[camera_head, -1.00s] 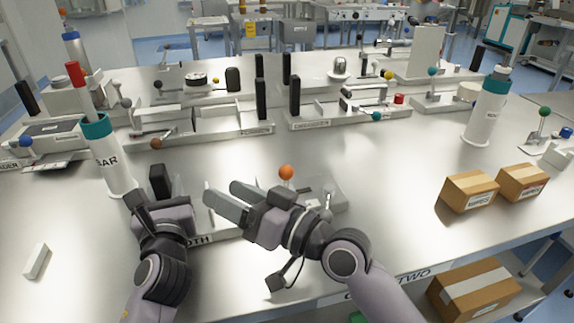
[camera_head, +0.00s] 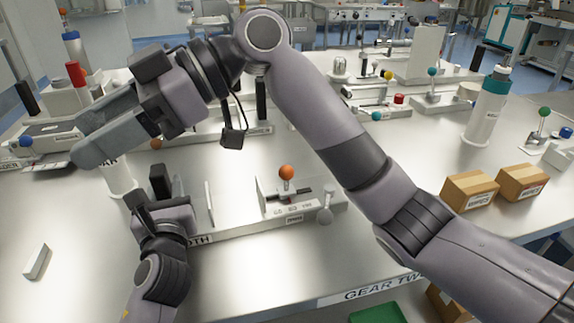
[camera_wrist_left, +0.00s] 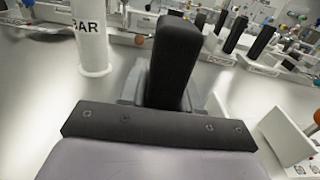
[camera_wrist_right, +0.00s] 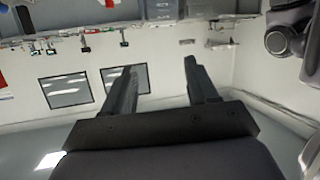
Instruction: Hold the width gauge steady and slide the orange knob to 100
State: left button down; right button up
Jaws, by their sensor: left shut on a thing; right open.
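The width gauge (camera_head: 240,228) is a pale flat base at the front of the bench, with a black upright handle (camera_head: 160,180) at its left end. The orange knob (camera_head: 286,172) stands on a slider near small scale labels; its reading is too small to tell. My left gripper (camera_head: 158,202) is shut on the black handle, which also fills the middle of the left wrist view (camera_wrist_left: 172,62). My right gripper (camera_head: 86,140) is open and empty, raised left of the gauge and well away from the knob. The right wrist view (camera_wrist_right: 158,72) shows empty space between its fingers.
A white cylinder (camera_head: 122,180) stands behind the left gripper, partly hidden by my right gripper. Another white bottle (camera_head: 486,110) and two cardboard boxes (camera_head: 470,190) stand at the right. A small white block (camera_head: 36,261) lies front left. Other fixtures fill the back.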

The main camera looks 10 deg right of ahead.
jog(key=w+d+f+t+h, duration=0.3)
jog(key=w+d+f+h, duration=0.2)
jog(key=d+f, duration=0.15)
jog(key=t+h, duration=0.3)
jog(key=h, duration=0.5)
send_near(288, 168)
jog(key=x, duration=0.9)
jog(key=shift+w+a+f, duration=0.1)
jog(key=shift+a+f, duration=0.05)
jog(key=shift+f, duration=0.2)
grip_shut()
jog(key=shift+m, duration=0.3)
